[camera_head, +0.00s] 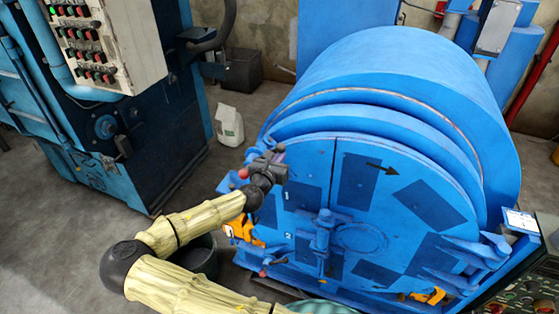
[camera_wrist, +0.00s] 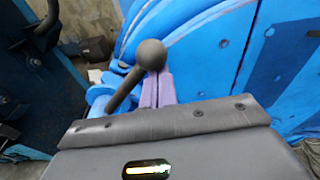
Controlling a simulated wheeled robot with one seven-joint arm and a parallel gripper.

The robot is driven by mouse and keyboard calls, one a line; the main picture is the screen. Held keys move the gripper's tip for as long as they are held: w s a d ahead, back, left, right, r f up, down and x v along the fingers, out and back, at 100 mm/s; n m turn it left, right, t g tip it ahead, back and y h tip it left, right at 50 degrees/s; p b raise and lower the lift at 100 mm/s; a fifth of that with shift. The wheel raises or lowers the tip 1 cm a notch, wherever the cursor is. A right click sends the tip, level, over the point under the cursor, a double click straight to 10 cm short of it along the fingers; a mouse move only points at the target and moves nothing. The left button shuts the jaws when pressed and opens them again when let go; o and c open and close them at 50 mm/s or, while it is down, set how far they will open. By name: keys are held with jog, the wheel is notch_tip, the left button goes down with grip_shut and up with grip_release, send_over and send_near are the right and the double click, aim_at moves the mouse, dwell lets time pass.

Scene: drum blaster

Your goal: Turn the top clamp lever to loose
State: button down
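The top clamp lever shows in the wrist view as a dark ball knob (camera_wrist: 151,54) on a slanted dark rod (camera_wrist: 124,90), running down to the left to blue clamp parts (camera_wrist: 100,97). My gripper (camera_wrist: 160,85) has two purple fingers side by side, almost touching. The knob and rod cross in front of the fingertips; I cannot tell whether they touch, and I see no part of the lever between the fingers. In the head view my gripper (camera_head: 277,156) is at the upper left edge of the drum door (camera_head: 312,205), close to a red knob (camera_head: 243,173).
The blue drum (camera_head: 400,75) fills the right side. A lower red-knobbed lever (camera_head: 262,273) is at the door's lower left. A control cabinet (camera_head: 110,45) stands at left. A white canister (camera_head: 229,126) and a dark bucket (camera_head: 197,258) are on the floor between.

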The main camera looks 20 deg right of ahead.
dwell(0.4)
notch_tip(320, 180, down, 4)
jog(key=d+b, duration=0.1)
jog(key=b, duration=0.2)
jog(key=b+v, duration=0.4)
jog(key=v, duration=0.6)
